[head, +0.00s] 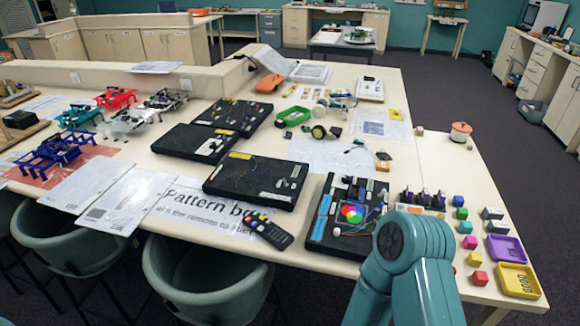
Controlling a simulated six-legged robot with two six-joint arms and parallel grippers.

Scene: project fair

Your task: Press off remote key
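The remote (268,231) is a black handset lying on the front edge of the table, on a white sheet with large print that reads in part "Pattern b" and "the remote to start". Its left end carries coloured keys, with white, yellow and red spots. The separate key labels are too small to read. No gripper touches the remote. A teal arm of mine rises from the bottom right, to the right of the remote, and its gripper does not show. My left gripper is out of view.
Just right of the remote is a black board (345,217) with a coloured light disc and wires. Another black board (257,180) lies behind it. Chairs (205,285) stand below the table's front edge. Yellow (518,281) and purple (506,249) trays and several small blocks are at the right.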

